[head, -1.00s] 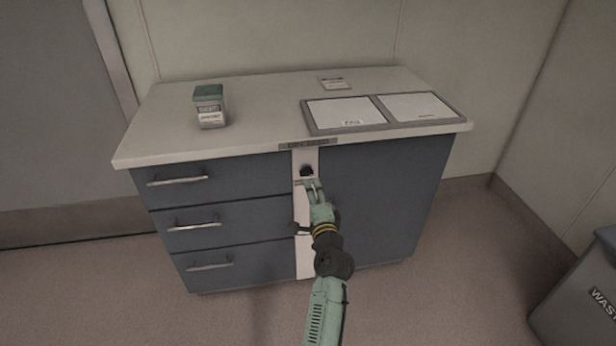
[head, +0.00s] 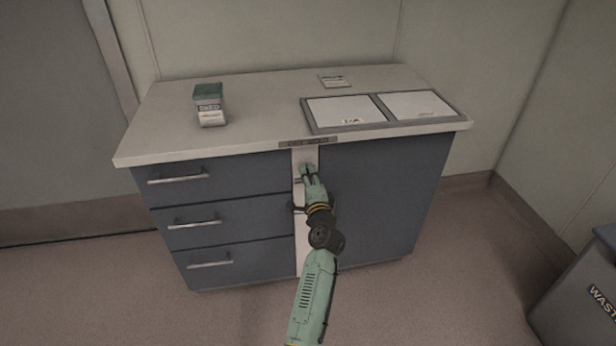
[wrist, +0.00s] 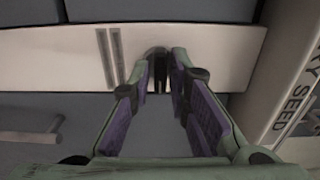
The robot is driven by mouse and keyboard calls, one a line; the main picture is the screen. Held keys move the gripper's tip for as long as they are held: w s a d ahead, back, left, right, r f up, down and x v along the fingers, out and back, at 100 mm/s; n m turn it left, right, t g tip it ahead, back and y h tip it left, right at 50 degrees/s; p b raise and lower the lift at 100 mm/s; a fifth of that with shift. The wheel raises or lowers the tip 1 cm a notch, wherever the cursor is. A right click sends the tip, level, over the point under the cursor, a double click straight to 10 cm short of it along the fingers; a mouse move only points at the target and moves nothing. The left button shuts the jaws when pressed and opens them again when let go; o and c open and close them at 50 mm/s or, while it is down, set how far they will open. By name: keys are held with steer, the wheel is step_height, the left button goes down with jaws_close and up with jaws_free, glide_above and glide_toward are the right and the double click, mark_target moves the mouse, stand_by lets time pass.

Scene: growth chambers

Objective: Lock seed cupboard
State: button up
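The seed cupboard (head: 385,195) is a blue-grey cabinet with a pale top, drawers at left and a plain front at right. A white vertical strip (head: 303,240) runs between them and also shows in the wrist view (wrist: 215,50). A small dark knob (wrist: 158,54) sits on this strip, under the counter edge; my gripper hides it in the head view. My gripper (head: 306,170) is at the knob. In the wrist view my gripper's fingers (wrist: 162,72) stand apart, one on each side of the knob. Firm contact is not visible.
A label plate (head: 308,142) reading "...RY SEED" is on the counter edge above my gripper. A seed box (head: 209,105), a small card (head: 334,81) and a framed double tray (head: 312,124) are on top. Drawer handles (head: 194,223) project at left. A waste bin (head: 585,285) stands at right.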

jaws_close()
steer(key=shift+f+n+b, duration=0.15)
steer(key=shift+n+b, duration=0.15)
steer(key=shift+b, duration=0.15)
steer(key=n+b, duration=1.3)
steer(key=n, duration=0.4)
steer(key=shift+n+b, duration=0.3)
stand_by(0.4)
